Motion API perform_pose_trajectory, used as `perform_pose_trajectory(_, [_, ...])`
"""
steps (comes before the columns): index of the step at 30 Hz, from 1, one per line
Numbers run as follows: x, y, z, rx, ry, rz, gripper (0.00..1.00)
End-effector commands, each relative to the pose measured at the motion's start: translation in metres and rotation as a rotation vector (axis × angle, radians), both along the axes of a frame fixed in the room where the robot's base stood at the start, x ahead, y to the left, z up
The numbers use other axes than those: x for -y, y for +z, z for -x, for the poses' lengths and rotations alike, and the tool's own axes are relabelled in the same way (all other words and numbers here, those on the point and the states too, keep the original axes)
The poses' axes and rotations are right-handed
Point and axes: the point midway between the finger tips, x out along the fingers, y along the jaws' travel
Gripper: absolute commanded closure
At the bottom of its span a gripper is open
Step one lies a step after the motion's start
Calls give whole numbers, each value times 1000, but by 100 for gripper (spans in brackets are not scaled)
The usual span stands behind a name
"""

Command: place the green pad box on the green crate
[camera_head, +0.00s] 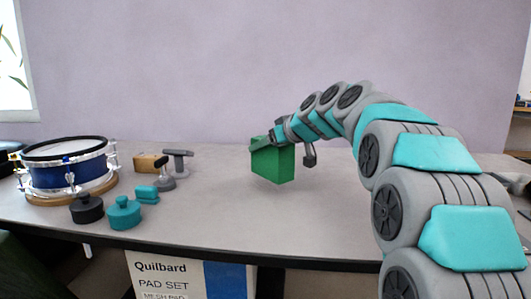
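A green box-shaped thing (273,164) stands out near the middle of the table, with a slightly separate upper part at its top left. I cannot tell whether it is the green pad box, the green crate, or one with the other. My gripper (279,134) reaches in from the right and is at the top of this green thing, appearing to touch it. Its fingertips are small and partly hidden, so I cannot see whether they are open or shut. No second, clearly separate green thing shows.
A blue drum (68,174) stands at the left on a wooden base. Near it are a black lidded pot (86,209), a teal one (124,213), a small teal block (147,194) and a tan block (149,163). The table (220,215) is clear between these and the green thing.

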Motion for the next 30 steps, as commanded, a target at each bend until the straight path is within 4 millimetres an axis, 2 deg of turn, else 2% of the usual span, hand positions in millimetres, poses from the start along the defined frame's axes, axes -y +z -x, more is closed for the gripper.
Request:
perform_pose_trajectory(6, [3, -2, -33, 1, 0, -1, 100])
perform_pose_trajectory(12, [4, -4, -51, 1, -1, 0, 100])
perform_pose_trajectory(21, [4, -4, -59, 3, 0, -1, 100])
perform_pose_trajectory(30, [4, -35, -58, 0, 0, -1, 100])
